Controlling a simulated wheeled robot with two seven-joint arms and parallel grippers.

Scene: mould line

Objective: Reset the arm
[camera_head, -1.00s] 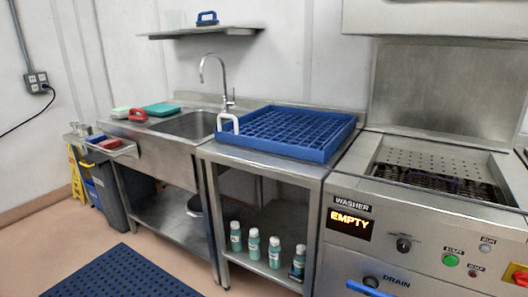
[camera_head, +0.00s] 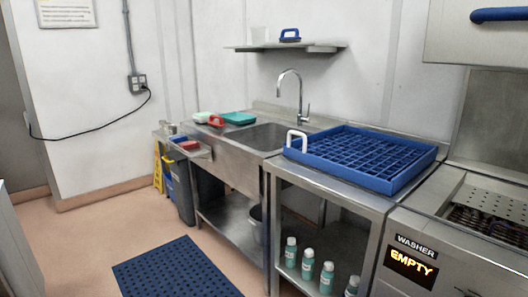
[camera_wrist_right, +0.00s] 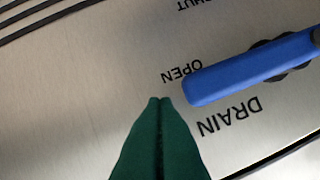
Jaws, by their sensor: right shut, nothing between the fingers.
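My right gripper (camera_wrist_right: 160,101) shows in the right wrist view as two dark green fingers pressed together, with nothing between them. Its tips are close to a steel panel, just left of the end of a blue drain handle (camera_wrist_right: 250,70). I cannot tell whether the fingers touch the panel; a gap shows between them and the handle. The handle's end lies by the word OPEN, with DRAIN printed below it. Neither gripper shows in the head view.
The washer (camera_head: 440,260) at the right reads EMPTY. A blue rack (camera_head: 350,181) with a white handle sits on the steel table beside the sink (camera_head: 262,137). Bottles (camera_head: 308,265) stand on the shelf below. A dark blue mat (camera_head: 178,270) lies on the otherwise open floor.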

